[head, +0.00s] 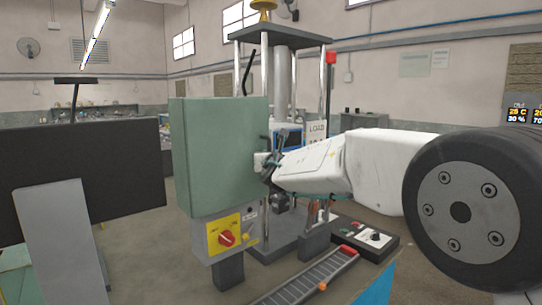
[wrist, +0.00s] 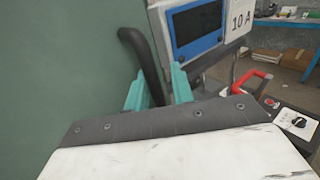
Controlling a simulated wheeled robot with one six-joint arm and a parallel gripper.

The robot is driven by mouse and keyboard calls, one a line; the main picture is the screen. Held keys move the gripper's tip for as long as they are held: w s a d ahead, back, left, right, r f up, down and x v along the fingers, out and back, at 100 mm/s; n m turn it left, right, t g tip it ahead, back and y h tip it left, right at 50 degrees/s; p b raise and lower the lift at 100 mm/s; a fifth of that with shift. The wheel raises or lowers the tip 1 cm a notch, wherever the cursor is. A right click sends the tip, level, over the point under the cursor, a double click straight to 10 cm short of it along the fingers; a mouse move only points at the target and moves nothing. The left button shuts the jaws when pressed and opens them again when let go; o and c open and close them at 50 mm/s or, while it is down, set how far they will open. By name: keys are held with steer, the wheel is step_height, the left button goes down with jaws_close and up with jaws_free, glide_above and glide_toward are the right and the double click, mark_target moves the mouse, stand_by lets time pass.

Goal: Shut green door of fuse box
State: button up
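The green door (head: 228,150) is the large flat panel of the fuse box in the head view. It also fills the left of the wrist view (wrist: 60,70). I cannot tell how far it stands from closed. A black curved handle (wrist: 140,50) shows at its right side in the wrist view. My gripper (head: 266,162) is at the door's right edge. Its teal fingers (wrist: 160,92) are apart, with the handle's lower part between them. A gap shows between the handle and the right finger. The finger tips are partly hidden in the head view.
Below the door is a grey section with a red rotary switch (head: 226,238) on a yellow plate. A press frame (head: 281,40) stands close behind. A control box (head: 366,238) and a slotted rail (head: 310,280) lie at lower right. A dark panel (head: 85,170) stands left.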

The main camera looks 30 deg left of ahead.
steer(key=shift+s+a+r, duration=0.1)
steer(key=shift+s+a, duration=0.15)
steer(key=shift+a, duration=0.1)
steer(key=shift+s+d, duration=0.1)
steer(key=shift+s, duration=0.05)
steer(key=v, duration=0.7)
steer(key=shift+d, duration=0.3)
